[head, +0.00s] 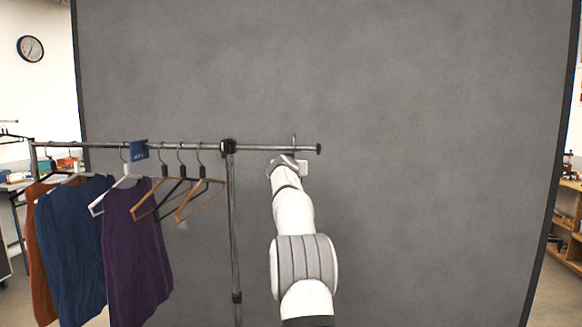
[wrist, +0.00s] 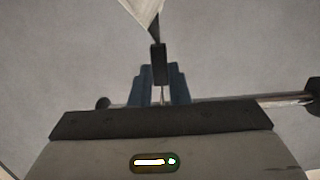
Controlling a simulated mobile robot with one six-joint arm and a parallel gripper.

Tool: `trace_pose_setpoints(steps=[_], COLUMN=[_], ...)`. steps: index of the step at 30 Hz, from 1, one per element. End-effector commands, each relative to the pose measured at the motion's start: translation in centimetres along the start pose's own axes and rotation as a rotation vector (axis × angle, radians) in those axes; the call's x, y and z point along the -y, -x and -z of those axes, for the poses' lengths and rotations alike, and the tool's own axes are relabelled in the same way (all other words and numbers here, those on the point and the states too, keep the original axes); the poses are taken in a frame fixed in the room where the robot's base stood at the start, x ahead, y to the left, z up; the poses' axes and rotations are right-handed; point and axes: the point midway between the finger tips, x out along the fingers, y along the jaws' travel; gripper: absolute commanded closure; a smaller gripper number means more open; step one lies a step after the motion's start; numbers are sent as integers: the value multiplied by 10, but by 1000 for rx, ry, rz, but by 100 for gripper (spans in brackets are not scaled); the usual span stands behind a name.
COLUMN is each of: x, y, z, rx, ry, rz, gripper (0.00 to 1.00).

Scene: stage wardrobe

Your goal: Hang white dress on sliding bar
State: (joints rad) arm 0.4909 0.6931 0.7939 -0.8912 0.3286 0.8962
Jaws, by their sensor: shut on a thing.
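My gripper (wrist: 160,78) is shut on the dark neck of a hanger (wrist: 157,58). A white piece of cloth, seemingly the white dress (wrist: 144,10), shows at the top of the wrist view; the rest is out of frame. In the head view my gripper (head: 287,161) is just under the sliding bar (head: 270,148), near its free right end. A thin hook-like tip (head: 294,139) rises above the bar there; I cannot tell whether it rests on it. A small white patch (head: 303,168) shows beside the gripper; my arm hides most of what hangs there.
The rack post (head: 233,220) with its black clamp (head: 228,147) stands left of my arm. Left of it hang bare hangers (head: 202,190), a purple garment (head: 135,240), a blue one (head: 72,245) and an orange one (head: 40,250). A grey backdrop (head: 430,150) fills the back.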

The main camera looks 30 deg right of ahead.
Motion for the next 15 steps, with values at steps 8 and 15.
trace_pose_setpoints(steps=[8,15], x=[0,0], y=[0,-1], z=[2,-3], rx=[-3,-2], ry=[0,0], rz=[0,0], gripper=[100,100])
